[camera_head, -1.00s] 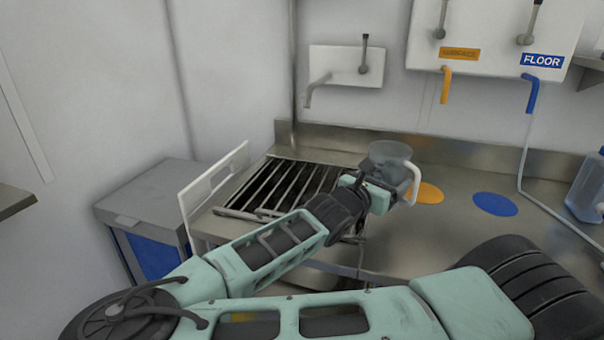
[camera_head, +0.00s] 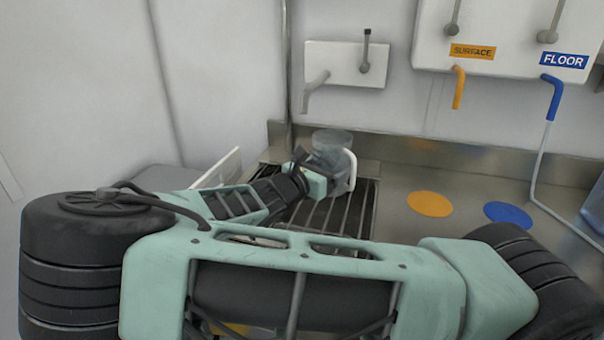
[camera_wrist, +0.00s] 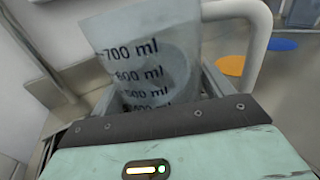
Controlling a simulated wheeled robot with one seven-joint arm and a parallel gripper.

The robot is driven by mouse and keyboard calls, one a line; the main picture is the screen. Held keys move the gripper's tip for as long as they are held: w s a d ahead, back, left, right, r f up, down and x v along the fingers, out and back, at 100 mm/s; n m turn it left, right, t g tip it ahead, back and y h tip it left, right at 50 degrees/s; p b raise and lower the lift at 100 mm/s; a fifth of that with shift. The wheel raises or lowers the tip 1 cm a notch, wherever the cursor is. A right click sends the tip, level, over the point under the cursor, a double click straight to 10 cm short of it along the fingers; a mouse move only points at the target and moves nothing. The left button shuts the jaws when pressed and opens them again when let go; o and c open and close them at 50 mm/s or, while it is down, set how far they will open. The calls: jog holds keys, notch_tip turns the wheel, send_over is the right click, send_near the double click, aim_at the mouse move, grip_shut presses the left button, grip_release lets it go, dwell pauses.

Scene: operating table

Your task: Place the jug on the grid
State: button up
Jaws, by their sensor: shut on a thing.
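The jug (camera_head: 333,142) is a clear measuring jug with a white handle. In the head view it is upright over the far part of the grid (camera_head: 340,214), a dark barred rack set in the steel counter. In the wrist view the jug (camera_wrist: 150,60) fills the upper middle, with its ml marks facing me and its handle to the right. My gripper (camera_head: 318,168) is shut on the jug from the near left side. The fingertips are largely hidden. I cannot tell whether the jug's base touches the bars.
An orange disc (camera_head: 429,204) and a blue disc (camera_head: 508,215) lie on the counter right of the grid. A wall tap (camera_head: 318,88) is behind the jug. A white panel (camera_head: 222,168) stands at the grid's left edge. A blue-tinted container (camera_head: 594,212) is at the right edge.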

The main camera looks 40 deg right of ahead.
jog(key=shift+w+a+f+p, duration=0.1)
jog(key=shift+w+a+f, duration=0.55)
jog(key=shift+w, duration=0.25)
jog(key=shift+w+a+f+p, duration=0.1)
jog(key=shift+w+a+f, duration=0.4)
jog(key=shift+w+a, duration=0.3)
jog(key=shift+w+a+f+p, duration=0.1)
jog(key=shift+w+a+f, duration=0.5)
jog(key=shift+w, duration=0.35)
jog(key=shift+f, duration=0.15)
jog(key=o, duration=1)
jog(key=shift+a, duration=0.25)
jog(key=a, duration=0.3)
jog(key=s+a+b, duration=0.1)
jog(key=a, duration=0.3)
jog(key=s+a, duration=0.1)
jog(key=a, duration=0.3)
jog(key=shift+s+a+r, duration=0.15)
jog(key=shift+a+r, duration=0.05)
